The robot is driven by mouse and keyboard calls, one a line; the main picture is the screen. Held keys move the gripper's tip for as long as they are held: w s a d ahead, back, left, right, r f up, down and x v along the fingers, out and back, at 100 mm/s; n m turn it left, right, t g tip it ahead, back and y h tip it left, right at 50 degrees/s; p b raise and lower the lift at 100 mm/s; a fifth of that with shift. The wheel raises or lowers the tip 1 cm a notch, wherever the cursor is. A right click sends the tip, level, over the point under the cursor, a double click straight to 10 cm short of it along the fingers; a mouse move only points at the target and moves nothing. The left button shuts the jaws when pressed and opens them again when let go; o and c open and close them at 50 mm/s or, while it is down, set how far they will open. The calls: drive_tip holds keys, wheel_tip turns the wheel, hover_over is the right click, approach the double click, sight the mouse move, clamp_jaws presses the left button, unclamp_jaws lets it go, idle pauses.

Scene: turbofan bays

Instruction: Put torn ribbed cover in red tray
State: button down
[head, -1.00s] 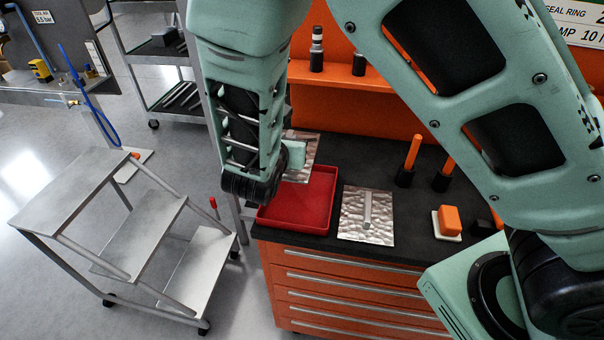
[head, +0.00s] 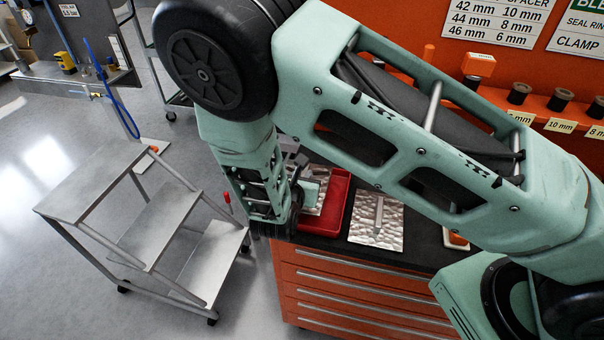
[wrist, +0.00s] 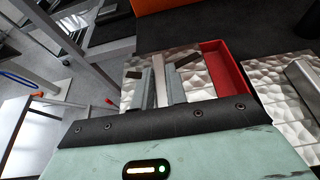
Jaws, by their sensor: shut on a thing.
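My gripper (wrist: 163,88) is shut on the raised rib of a dimpled silver plate, the ribbed cover (wrist: 203,77). In the head view, part of this cover (head: 321,178) shows beside my wrist. The red tray (head: 338,203) is on the dark bench top, partly hidden by my arm and the cover. In the wrist view, the cover hides much of the tray (wrist: 224,68), with the tray's right side showing. The cover looks to be over the tray; whether it touches the tray I cannot tell. No tear shows clearly.
A second dimpled plate with a rib (head: 376,224) lies on the bench right of the tray, also in the wrist view (wrist: 281,97). Orange drawers (head: 360,285) are below. A grey step stand (head: 150,215) is at left. Labelled spools (head: 519,94) sit on the orange rack.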

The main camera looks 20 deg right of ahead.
drive_tip(key=shift+f+b, duration=0.4)
drive_tip(key=shift+b, duration=0.05)
drive_tip(key=shift+f, duration=0.25)
drive_tip(key=shift+r, duration=0.1)
drive_tip(key=c, duration=1.4)
unclamp_jaws()
